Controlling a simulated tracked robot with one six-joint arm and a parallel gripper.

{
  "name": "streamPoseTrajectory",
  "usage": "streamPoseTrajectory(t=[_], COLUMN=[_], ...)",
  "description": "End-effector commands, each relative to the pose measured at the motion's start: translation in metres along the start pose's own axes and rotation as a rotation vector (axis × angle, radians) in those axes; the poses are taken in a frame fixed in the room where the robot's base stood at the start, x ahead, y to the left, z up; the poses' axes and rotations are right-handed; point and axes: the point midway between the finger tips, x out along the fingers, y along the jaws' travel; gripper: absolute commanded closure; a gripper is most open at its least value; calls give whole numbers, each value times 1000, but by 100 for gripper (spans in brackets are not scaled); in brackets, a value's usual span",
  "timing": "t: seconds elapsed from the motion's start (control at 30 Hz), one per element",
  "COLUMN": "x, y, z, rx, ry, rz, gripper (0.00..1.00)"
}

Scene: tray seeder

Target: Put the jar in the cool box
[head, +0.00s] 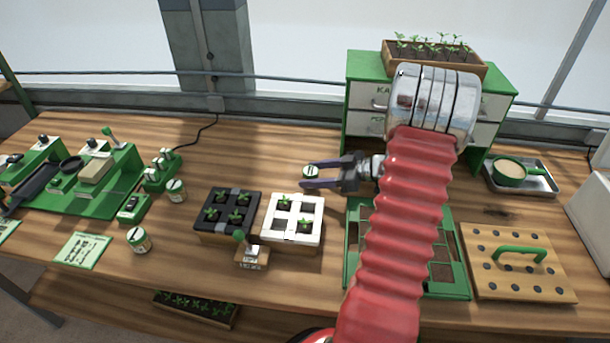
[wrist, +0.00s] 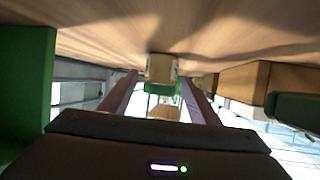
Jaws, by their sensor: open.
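The gripper is open, reaching left and low over the wood, with one finger on each side of the jar. In the wrist view, the jar (wrist: 162,68) shows beyond and between the two fingers; contact cannot be made out. Two similar jars stand further left, one near the front (head: 139,241) and one behind it (head: 176,191). A white box (head: 592,205), cut off at the right edge, may be the cool box; its inside is not visible.
Black (head: 228,212) and white (head: 293,220) seedling trays sit in front of the gripper. A green drawer cabinet (head: 354,80) stands behind my arm. A pegged board (head: 520,265) and a metal tray (head: 545,180) lie right. Green seeder equipment (head: 110,185) fills the left.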

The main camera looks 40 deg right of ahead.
Motion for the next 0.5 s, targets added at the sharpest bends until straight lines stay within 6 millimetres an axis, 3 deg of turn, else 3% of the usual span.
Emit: streamPoseTrajectory(t=[0.3, 0.5], x=[-56, -74], y=[0, 0], z=[0, 0], rx=[1, 1], ry=[-1, 0], rz=[2, 0], gripper=[44, 44])
